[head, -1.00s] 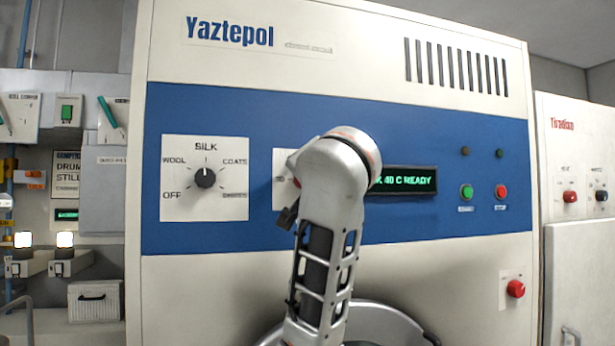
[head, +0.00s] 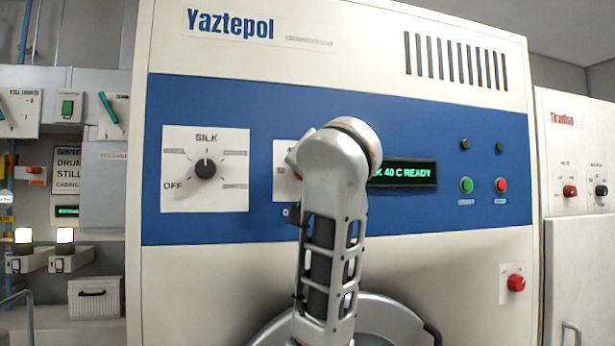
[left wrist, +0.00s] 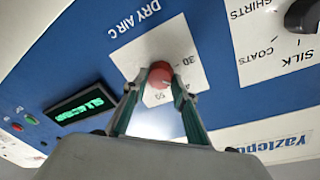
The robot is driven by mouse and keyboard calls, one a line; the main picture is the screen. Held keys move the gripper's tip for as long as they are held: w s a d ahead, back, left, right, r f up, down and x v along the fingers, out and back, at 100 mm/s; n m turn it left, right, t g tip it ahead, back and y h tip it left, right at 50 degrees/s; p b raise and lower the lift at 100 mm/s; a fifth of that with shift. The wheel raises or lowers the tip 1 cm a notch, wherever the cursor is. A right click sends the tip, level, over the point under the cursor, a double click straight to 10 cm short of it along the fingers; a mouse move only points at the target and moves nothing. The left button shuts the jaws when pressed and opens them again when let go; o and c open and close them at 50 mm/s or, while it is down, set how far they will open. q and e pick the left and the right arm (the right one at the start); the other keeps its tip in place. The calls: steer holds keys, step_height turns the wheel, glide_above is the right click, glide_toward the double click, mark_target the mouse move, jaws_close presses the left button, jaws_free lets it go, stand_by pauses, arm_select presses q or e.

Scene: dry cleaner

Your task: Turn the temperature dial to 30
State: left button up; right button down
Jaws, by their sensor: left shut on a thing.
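The temperature dial (left wrist: 160,72) is a red knob on a white plate marked "DRY AIR C" in the left wrist view. The marks 30 and 50 can be read beside it; its pointer is too small to read. My left gripper (left wrist: 158,84) is shut on the dial, one finger on each side. In the head view my left arm covers the gripper and most of the dial plate (head: 281,157). The green display (head: 410,174) reads "40 C READY", its left end hidden by my arm. My right gripper is not in view.
A black programme dial (head: 204,169) points to SILK left of my arm. A green button (head: 466,185) and a red button (head: 501,185) sit right of the display. A red knob (head: 515,283) is lower right. A round door (head: 385,318) lies below the panel.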

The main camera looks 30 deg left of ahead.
arm_select(q)
steer(key=n+y+b, duration=0.1)
steer(key=n+b, duration=0.5)
steer(key=n, duration=0.3)
steer(key=shift+f+n, duration=0.15)
steer(key=shift+n, duration=0.25)
steer(key=shift+o, duration=0.2)
steer(key=shift+n+y, duration=0.3)
steer(key=shift+n, duration=0.2)
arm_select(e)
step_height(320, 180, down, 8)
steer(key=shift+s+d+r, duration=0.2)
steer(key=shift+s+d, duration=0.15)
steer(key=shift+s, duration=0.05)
arm_select(q)
steer(key=o, duration=1.1)
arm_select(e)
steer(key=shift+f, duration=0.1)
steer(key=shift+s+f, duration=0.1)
arm_select(q)
steer(key=v, duration=1.2)
